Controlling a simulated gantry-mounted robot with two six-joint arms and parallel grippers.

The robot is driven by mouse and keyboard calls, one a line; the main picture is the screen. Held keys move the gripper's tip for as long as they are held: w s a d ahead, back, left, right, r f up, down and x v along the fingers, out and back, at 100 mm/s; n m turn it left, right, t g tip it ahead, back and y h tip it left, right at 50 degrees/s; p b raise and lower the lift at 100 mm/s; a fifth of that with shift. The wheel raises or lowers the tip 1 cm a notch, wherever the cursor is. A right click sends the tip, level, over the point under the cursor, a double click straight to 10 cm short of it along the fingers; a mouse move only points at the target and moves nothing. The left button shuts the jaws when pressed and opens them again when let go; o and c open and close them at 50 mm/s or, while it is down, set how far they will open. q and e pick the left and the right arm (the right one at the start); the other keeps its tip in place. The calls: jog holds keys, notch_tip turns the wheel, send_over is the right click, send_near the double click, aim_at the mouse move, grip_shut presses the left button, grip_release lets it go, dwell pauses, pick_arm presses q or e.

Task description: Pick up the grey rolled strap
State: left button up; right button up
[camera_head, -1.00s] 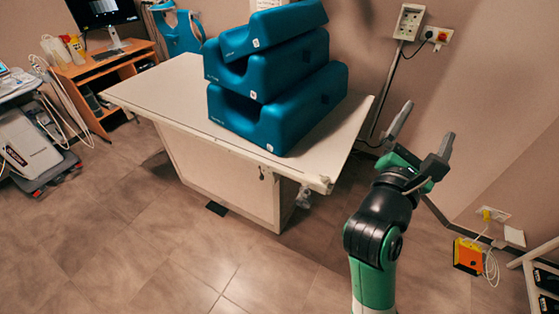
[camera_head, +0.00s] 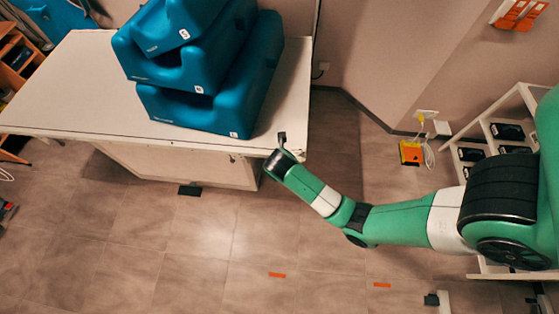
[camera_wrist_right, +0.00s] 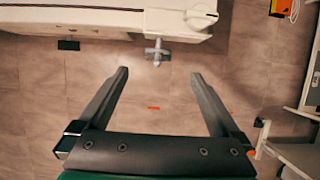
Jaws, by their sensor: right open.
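I cannot make out a grey rolled strap in either view. My right gripper is open and empty in the right wrist view (camera_wrist_right: 160,76), its two dark fingers apart above the floor, with the table edge beyond them. In the head view my right arm reaches in from the right, and its wrist end is by the table's front right corner; the gripper there is mostly hidden by the wrist. My left gripper is in neither view.
The white table (camera_head: 75,90) carries stacked blue foam blocks (camera_head: 205,110). A metal knob (camera_wrist_right: 157,52) sticks out from its edge. A white rack (camera_head: 488,130) at right holds several dark items (camera_head: 507,131). An orange box (camera_head: 411,153) stands by the wall. Orange strips (camera_head: 277,275) mark open floor.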

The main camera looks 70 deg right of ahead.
jog(key=b+x, duration=0.2)
jog(key=x, duration=0.4)
jog(key=b+x, duration=0.2)
jog(key=x, duration=0.2)
jog(key=shift+w+d+f+b, duration=0.1)
jog(key=shift+w+f+b, duration=0.1)
jog(key=shift+b, duration=0.2)
jog(key=shift+d+f, duration=0.25)
jog(key=shift+f, duration=0.15)
jog(key=shift+r, duration=0.1)
jog(key=shift+w, duration=0.1)
jog(key=c, duration=1.3)
jog(key=shift+c, duration=0.2)
jog(key=shift+r, duration=0.15)
